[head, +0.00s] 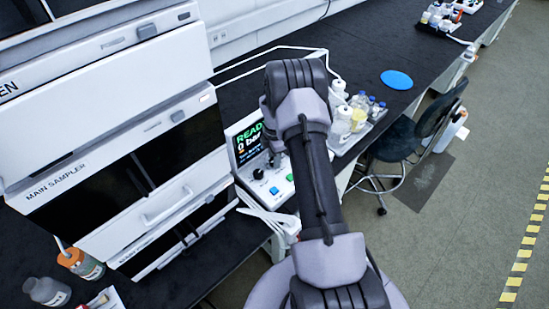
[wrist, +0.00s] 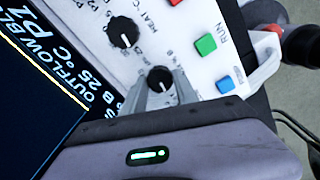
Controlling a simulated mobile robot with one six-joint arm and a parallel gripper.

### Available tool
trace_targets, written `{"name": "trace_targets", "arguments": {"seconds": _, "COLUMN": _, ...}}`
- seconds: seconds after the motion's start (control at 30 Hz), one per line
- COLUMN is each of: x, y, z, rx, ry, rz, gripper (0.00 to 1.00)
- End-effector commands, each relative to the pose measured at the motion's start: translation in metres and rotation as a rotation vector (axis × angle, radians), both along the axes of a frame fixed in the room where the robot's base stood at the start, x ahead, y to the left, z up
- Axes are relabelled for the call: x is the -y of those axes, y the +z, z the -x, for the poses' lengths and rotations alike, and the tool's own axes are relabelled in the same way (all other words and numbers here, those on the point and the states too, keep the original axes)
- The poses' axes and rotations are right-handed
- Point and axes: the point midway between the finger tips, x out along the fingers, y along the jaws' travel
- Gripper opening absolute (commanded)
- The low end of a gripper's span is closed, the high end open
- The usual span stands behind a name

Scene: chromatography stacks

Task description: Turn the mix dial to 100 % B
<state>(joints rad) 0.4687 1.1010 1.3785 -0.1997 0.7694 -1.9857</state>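The control panel (head: 246,189) with a lit screen (head: 249,145) reading READY stands mid-bench in the head view. In the wrist view, a lower black dial (wrist: 160,80) with a white pointer mark sits between the fingers of my gripper (wrist: 161,84). An upper black dial (wrist: 124,32) sits near the HEAT °C label. The lower dial's label is mostly hidden, so I cannot read which dial is the mix dial. The fingers are apart, one on each side of the lower dial; contact is not clear. In the head view my arm hides much of the panel.
Red (wrist: 175,2), green (wrist: 206,45) and blue (wrist: 224,85) buttons sit right of the dials. The white sampler stack (head: 150,210) stands left of the panel. Bottles (head: 344,120) stand in a tray to the right. A chair (head: 400,140) is beside the bench.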

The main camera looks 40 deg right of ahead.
Motion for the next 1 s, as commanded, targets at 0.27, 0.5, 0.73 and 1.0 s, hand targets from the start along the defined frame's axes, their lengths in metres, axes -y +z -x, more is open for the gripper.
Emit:
{"name": "trace_targets", "arguments": {"seconds": 0.27, "x": 0.0000, "y": 0.0001, "z": 0.0000, "rx": 0.000, "ry": -0.001, "rz": 0.000, "gripper": 0.00}}
{"name": "trace_targets", "arguments": {"seconds": 0.5, "x": 0.0001, "y": -0.0003, "z": -0.0001, "rx": 0.000, "ry": -0.055, "rz": 0.000, "gripper": 0.00}}
{"name": "trace_targets", "arguments": {"seconds": 0.73, "x": 0.0003, "y": -0.0005, "z": -0.0005, "rx": 0.002, "ry": -0.212, "rz": 0.000, "gripper": 0.00}}
{"name": "trace_targets", "arguments": {"seconds": 1.0, "x": 0.0002, "y": -0.0008, "z": -0.0003, "rx": 0.001, "ry": -0.467, "rz": 0.000, "gripper": 0.00}}
